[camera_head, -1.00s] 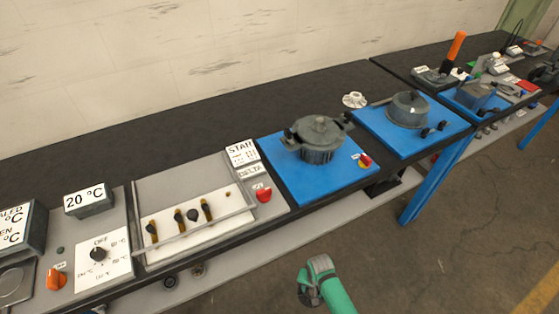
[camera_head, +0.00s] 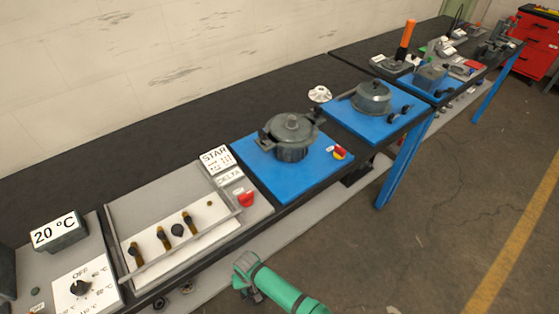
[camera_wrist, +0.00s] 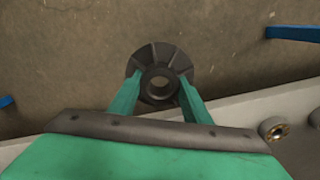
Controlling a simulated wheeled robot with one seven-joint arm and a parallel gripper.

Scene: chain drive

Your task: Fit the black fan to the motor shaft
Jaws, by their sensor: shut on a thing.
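My gripper (camera_wrist: 159,82) is shut on the black fan (camera_wrist: 160,58), a dark round piece with vanes and a central hole, seen face-on over the floor in the wrist view. In the head view my gripper (camera_head: 250,284) hangs low in front of the bench, and the fan is too dark and small to make out there. A dark grey motor (camera_head: 291,137) with a rounded top stands on a blue plate, above and right of my gripper in the picture. A second dark grey motor (camera_head: 370,98) is farther right. I cannot make out a shaft clearly.
A white star-shaped part (camera_head: 320,94) lies on the bench between the blue plates. The black bench (camera_head: 130,160) has a control panel (camera_head: 180,235) at left. A blue leg (camera_head: 400,170) stands at its front. The floor (camera_head: 470,170) at right is clear.

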